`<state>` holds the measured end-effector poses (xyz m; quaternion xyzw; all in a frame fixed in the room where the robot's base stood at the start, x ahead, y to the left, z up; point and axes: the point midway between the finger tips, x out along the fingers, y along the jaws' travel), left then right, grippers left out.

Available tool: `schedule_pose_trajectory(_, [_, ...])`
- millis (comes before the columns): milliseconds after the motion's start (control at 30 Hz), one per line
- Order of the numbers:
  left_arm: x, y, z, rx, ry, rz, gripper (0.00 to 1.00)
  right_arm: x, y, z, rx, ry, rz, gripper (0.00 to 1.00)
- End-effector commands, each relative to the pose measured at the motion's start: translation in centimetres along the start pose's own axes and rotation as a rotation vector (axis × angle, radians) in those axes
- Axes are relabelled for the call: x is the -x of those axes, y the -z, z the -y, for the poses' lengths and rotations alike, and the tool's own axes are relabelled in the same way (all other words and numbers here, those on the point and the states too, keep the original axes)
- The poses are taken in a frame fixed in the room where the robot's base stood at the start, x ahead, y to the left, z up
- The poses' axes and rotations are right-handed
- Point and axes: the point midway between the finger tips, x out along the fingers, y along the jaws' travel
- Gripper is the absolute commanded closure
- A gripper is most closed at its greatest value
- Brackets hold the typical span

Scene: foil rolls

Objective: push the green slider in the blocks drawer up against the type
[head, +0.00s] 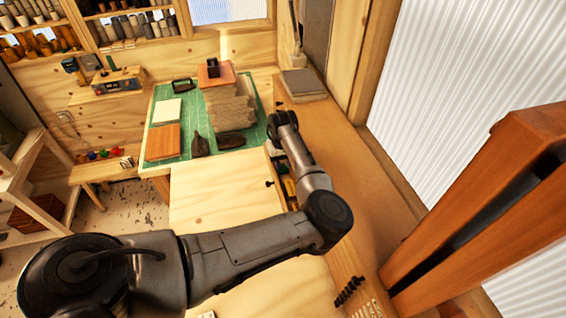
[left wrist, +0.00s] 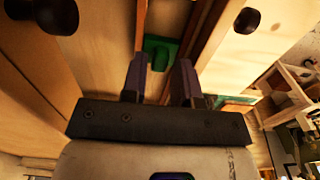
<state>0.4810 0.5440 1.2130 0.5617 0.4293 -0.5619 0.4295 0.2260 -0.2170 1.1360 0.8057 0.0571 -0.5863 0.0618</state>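The green slider (left wrist: 161,50) shows in the left wrist view inside an open drawer, between wooden walls. My left gripper (left wrist: 160,66) has its two dark fingers apart, with the slider seen in the gap and just beyond their tips. I cannot tell whether a finger touches it. In the head view the open drawer (head: 273,163) is partly hidden by my left arm, with small green and yellow pieces beside the forearm. My left fingers are hidden there. I cannot make out the type by the slider. My right gripper is in neither view.
Black round knobs (left wrist: 245,20) sit on the wooden fronts. A green cutting mat (head: 180,95) with blocks and dark tools lies beyond the drawer. A brown bench top (head: 345,150) runs along the right. Small black and white pieces (head: 350,291) lie at the lower right.

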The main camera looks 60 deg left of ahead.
Motion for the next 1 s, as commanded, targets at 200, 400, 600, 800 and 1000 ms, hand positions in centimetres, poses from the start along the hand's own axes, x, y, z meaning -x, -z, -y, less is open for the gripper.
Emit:
schedule_pose_trajectory(200, [-1.03, -0.02, 0.05, 0.001, 0.0, 0.001, 0.72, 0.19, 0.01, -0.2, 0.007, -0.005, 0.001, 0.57])
schedule_pose_trajectory(400, [-1.15, -0.01, 0.05, 0.001, 0.0, 0.0, 0.72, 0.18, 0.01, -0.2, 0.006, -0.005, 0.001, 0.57])
schedule_pose_trajectory(600, [-1.13, -0.01, 0.05, 0.001, 0.0, 0.0, 0.82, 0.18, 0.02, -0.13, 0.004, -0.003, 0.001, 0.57])
schedule_pose_trajectory(800, [-1.1, -0.01, 0.04, 0.001, 0.0, 0.0, 1.0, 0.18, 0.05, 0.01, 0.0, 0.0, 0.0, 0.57])
schedule_pose_trajectory(1000, [-1.07, -0.01, 0.06, 0.002, 0.0, 0.0, 1.0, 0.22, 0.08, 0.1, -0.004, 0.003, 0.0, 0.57])
